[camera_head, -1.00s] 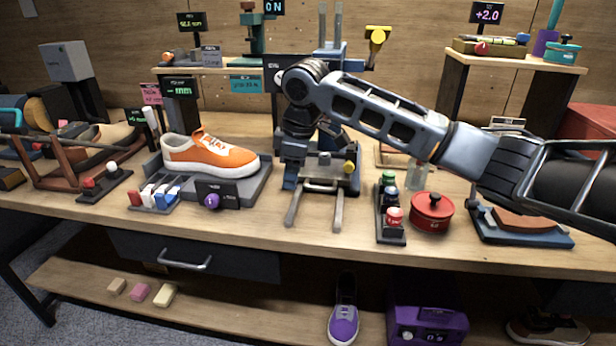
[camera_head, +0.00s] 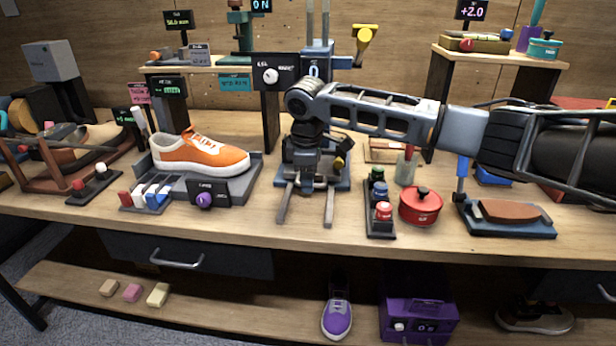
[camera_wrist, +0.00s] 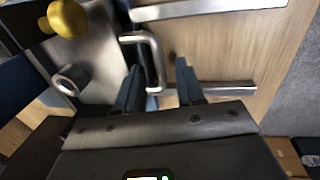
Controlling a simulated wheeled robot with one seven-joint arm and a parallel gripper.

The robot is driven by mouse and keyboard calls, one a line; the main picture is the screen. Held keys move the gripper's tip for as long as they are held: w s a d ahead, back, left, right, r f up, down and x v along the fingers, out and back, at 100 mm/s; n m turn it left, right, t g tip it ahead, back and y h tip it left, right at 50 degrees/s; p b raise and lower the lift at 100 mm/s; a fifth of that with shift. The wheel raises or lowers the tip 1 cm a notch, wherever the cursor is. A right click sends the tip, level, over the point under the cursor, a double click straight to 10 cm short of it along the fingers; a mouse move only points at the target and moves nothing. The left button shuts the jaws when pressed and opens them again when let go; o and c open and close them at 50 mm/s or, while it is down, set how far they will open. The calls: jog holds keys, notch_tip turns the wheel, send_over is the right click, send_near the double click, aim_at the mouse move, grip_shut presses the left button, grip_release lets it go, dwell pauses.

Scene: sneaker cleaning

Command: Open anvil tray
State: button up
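The anvil press (camera_head: 342,185) stands mid-table on a blue base, with two grey rails (camera_head: 329,208) reaching toward the table's front edge. In the wrist view its grey metal tray front (camera_wrist: 95,55) carries a U-shaped metal handle (camera_wrist: 158,62), with a yellow knob (camera_wrist: 67,18) beside it. My gripper (camera_head: 307,184) points down over the front of the press and hides the handle in the head view. In the wrist view my gripper (camera_wrist: 160,82) is open, its two dark blue fingers apart with the handle's bar between them. I cannot tell whether either finger touches it.
An orange sneaker (camera_head: 202,153) sits on a grey stand to the left. A rack of small bottles (camera_head: 379,205) and a red pot (camera_head: 420,207) stand close on the right. Bare table (camera_head: 250,222) lies in front of the rails. A drawer (camera_head: 225,262) is under the tabletop.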

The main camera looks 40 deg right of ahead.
jog(key=shift+c, duration=0.2)
grip_shut()
dwell(0.5)
